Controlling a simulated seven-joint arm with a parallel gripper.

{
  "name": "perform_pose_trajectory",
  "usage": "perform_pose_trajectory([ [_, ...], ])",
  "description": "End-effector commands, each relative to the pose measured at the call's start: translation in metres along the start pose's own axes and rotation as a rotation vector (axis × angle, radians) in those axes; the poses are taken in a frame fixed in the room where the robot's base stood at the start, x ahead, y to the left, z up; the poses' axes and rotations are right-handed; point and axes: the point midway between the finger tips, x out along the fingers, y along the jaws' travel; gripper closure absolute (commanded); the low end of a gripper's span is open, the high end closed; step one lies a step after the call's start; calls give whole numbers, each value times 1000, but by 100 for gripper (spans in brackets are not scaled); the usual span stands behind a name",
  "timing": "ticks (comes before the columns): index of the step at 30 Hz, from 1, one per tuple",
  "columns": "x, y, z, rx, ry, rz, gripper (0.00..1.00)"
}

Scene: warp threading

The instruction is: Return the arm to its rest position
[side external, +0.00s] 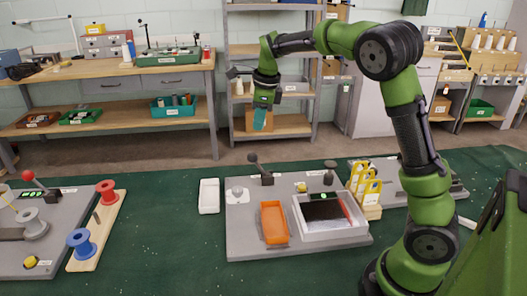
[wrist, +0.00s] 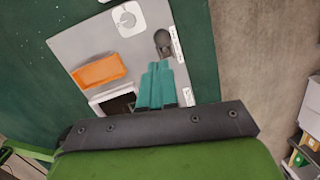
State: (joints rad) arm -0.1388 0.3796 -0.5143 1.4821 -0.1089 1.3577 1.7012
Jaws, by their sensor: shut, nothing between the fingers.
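My gripper (side external: 261,121) has teal fingers and hangs in the air above the far edge of the green table, well clear of everything on it. The fingers point down and are shut, with nothing between them. In the wrist view my gripper (wrist: 162,72) shows its teal fingers side by side over the grey board. My green and black arm reaches up from its base at the lower right of the side view and bends over to the left.
The green table (side external: 160,220) bears a grey board (side external: 245,243) with an orange tray (side external: 273,222), a white bin (side external: 325,232) and a black-knobbed lever (side external: 260,170). Yellow-tagged pieces (side external: 368,188) stand to the right. Red (side external: 106,192) and blue spools (side external: 80,246) stand at left. A shelf stands behind.

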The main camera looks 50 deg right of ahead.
Motion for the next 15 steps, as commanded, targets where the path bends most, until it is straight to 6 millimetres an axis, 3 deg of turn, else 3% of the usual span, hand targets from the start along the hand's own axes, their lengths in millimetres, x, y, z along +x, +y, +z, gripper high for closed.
perform_pose_trajectory([
  [4,-10,0,0,0,1,0,100],
  [15,-10,0,0,-16,1,0,100],
])
